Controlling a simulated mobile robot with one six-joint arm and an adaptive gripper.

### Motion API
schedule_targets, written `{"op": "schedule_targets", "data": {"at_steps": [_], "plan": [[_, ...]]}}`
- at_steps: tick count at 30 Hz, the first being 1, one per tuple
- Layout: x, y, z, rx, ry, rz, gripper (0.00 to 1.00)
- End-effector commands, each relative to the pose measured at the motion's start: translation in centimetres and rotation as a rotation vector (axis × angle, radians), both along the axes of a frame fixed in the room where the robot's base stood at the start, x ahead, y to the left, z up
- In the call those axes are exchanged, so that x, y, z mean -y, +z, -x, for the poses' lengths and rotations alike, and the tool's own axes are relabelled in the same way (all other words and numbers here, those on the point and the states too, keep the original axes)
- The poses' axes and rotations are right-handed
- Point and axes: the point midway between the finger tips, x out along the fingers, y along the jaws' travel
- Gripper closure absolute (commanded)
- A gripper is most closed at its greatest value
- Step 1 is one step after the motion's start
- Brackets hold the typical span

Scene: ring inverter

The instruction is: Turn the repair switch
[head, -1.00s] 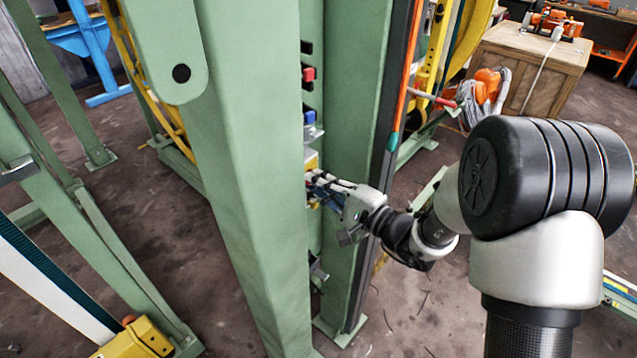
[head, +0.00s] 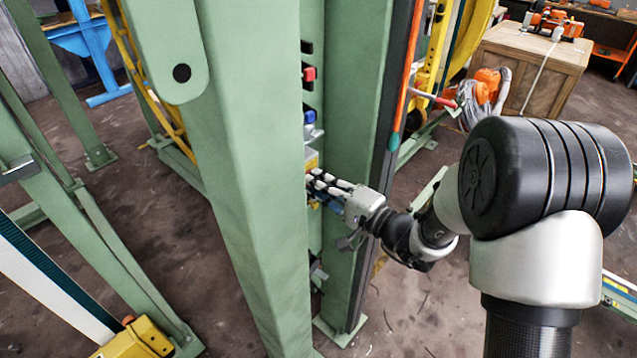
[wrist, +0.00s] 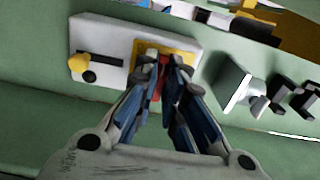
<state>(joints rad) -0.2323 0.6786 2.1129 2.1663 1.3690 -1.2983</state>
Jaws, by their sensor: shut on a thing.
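In the wrist view a red switch handle (wrist: 157,82) stands on a yellow plate (wrist: 181,48) at the right end of a white panel (wrist: 112,38). I take this to be the repair switch; no label is readable. My gripper (wrist: 163,66) is shut on the red handle, with its fingertips close against the yellow plate. The fingers hide much of the handle. In the head view my gripper (head: 314,183) reaches between two green posts, beside the yellow plate (head: 312,159). The handle itself is hidden there.
A yellow knob (wrist: 80,62) sits on the same panel, left of my fingers. A grey box-shaped fitting (wrist: 235,85) sticks out to the right. A wide green post (head: 245,180) stands in front of the panel, and another (head: 355,120) stands close behind my gripper.

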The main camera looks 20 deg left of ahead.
Motion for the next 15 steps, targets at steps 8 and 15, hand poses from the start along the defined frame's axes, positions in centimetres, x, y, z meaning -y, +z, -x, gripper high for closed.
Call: {"op": "schedule_targets", "data": {"at_steps": [8,15], "plan": [[-0.01,0.01,0.00,0.001,0.000,0.000,0.77],[-0.01,-0.01,0.00,0.000,0.000,0.000,0.70]]}}
